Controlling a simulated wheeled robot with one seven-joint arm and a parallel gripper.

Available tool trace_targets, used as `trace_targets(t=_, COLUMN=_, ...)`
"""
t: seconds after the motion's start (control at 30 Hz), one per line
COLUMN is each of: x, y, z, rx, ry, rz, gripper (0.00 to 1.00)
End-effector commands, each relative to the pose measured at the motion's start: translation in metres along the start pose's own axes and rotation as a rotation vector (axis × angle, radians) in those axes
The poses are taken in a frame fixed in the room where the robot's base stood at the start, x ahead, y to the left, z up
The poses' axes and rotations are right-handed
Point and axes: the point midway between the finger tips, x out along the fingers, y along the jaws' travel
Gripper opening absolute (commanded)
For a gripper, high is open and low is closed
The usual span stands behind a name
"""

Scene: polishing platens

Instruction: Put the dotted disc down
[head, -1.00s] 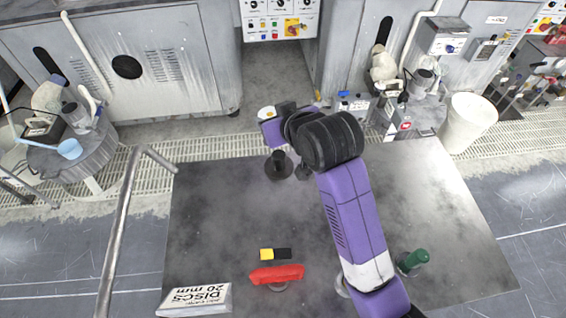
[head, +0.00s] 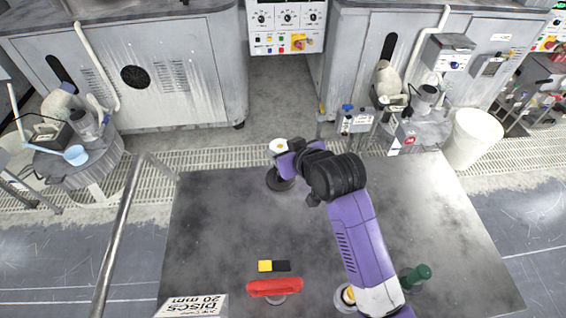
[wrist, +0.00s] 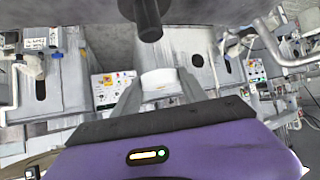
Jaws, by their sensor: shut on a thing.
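The dotted disc (head: 279,146) is small and white with a yellow-orange dot on its upper face. My gripper (head: 281,149) is shut on it, and the disc stays above the grey tabletop (head: 230,235). In the wrist view the disc (wrist: 160,82) sits between my two grey fingers. A dark stand with a round base (head: 280,183) is on the table just below the disc in the head view. Its dark post (wrist: 148,22) shows at the top of the wrist view. The gap between disc and stand is hard to judge.
A metal rail (head: 125,220) runs along the left.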

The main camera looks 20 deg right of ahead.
Motion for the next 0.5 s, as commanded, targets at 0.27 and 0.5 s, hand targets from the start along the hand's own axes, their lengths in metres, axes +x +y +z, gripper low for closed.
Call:
trace_targets(t=0.27, x=0.014, y=0.000, z=0.021, rx=0.000, ry=-0.002, rz=0.000, gripper=0.12)
trace_targets(t=0.5, x=0.031, y=0.000, z=0.046, rx=0.000, ry=0.000, rz=0.000, gripper=0.12)
